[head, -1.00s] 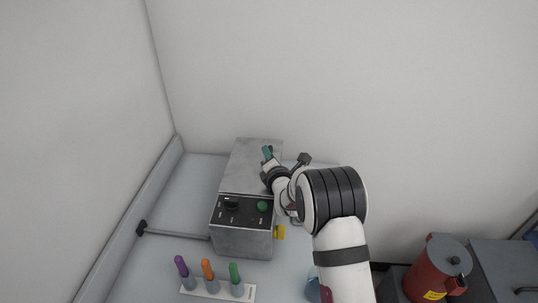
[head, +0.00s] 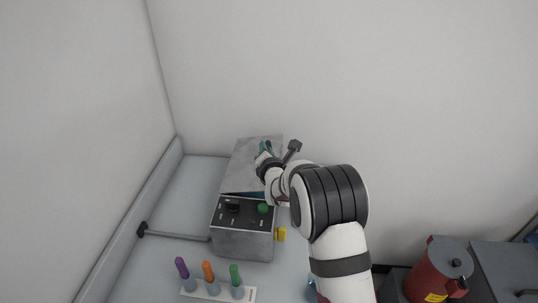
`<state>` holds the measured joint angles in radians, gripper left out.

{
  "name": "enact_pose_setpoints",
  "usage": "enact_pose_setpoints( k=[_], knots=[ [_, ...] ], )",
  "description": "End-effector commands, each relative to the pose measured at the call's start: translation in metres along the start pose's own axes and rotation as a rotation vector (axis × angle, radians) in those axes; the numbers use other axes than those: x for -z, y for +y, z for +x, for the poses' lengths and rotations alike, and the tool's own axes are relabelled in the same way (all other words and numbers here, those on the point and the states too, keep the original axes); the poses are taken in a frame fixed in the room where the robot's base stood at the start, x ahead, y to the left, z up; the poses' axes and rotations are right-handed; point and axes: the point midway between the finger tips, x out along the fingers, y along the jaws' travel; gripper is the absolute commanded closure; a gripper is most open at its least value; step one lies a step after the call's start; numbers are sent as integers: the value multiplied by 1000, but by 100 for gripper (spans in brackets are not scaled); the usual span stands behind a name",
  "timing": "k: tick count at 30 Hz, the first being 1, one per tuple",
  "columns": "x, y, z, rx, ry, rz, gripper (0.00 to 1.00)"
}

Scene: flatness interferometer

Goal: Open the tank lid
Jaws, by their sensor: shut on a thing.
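The tank (head: 242,244) is a grey metal box with a dark control panel on its front. Its tank lid (head: 244,172) is the grey plate behind the panel. The lid is tilted up slightly, with a narrow dark teal gap along its front edge. My gripper (head: 266,156) is at the lid's right side, shut on the lid. The exact grip point is hidden by my gripper and wrist. A teal part shows at the fingertips; I cannot tell what it belongs to.
The panel carries a black knob (head: 232,208) and a green button (head: 263,209). A yellow part (head: 281,234) sticks out at the tank's right. A white rack (head: 216,294) with purple, orange and green-topped items stands in front. A red canister (head: 435,272) is at lower right.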

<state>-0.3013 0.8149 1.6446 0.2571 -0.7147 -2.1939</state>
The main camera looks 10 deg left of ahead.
Motion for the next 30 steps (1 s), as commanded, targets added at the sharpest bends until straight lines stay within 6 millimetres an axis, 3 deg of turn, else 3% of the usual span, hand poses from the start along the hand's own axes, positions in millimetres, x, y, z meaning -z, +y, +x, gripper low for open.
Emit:
enact_pose_setpoints(
  k=[13,30],
  knots=[
    [-5,36,-2,93,-5,-247,100],
    [-5,45,-3,119,-6,-325,100]
  ],
)
